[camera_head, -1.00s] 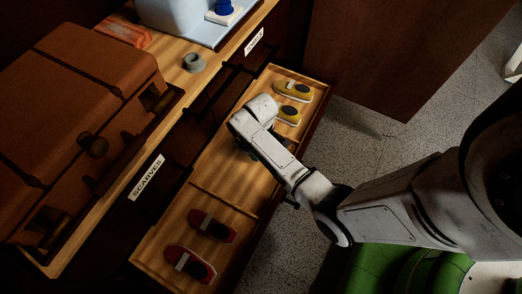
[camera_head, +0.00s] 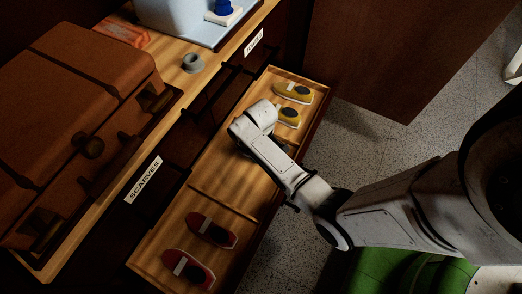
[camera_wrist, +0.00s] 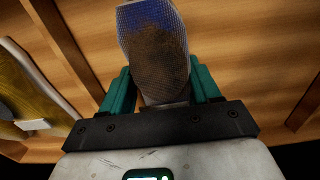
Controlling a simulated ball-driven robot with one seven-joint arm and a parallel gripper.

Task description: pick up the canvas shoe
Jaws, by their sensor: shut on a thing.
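The canvas shoe (camera_wrist: 155,45), with blue woven fabric and a worn brown patch, stands between the teal fingers of my gripper (camera_wrist: 160,85) in the wrist view. The fingers are shut on it, one on each side. Wood lies behind it; I cannot tell whether it touches the drawer floor. In the head view my arm reaches over the middle of the open wooden drawer (camera_head: 225,188), and my wrist hides the shoe and most of my gripper there.
Yellow shoes (camera_head: 293,92) lie at the drawer's far end and show at left in the wrist view (camera_wrist: 30,90). Red shoes (camera_head: 212,230) lie at its near end, beyond a divider (camera_head: 222,202). A brown suitcase (camera_head: 80,130) and a grey ring (camera_head: 193,63) stand on the cabinet top.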

